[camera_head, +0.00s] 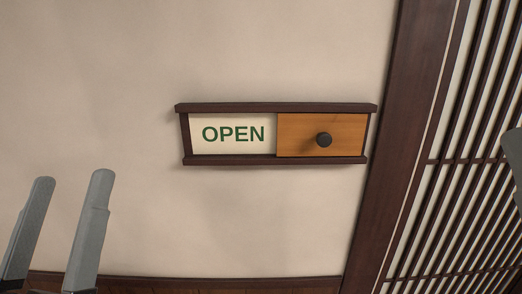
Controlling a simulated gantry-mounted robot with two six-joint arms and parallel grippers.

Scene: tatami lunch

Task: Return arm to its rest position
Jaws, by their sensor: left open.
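My left gripper (73,178) is at the lower left, with its two grey fingers pointing up and apart. Nothing is between the fingers. It is to the left of and below a wall sign (278,108) in a dark wooden frame, and apart from it. The sign reads "OPEN" (233,134) in green on its left half.
A plain beige wall (270,220) fills the middle, with free room between the left gripper and the sign. A dark wooden post (402,130) and a lattice screen (470,160) stand on the right. A dark wooden strip (240,284) runs along the bottom.

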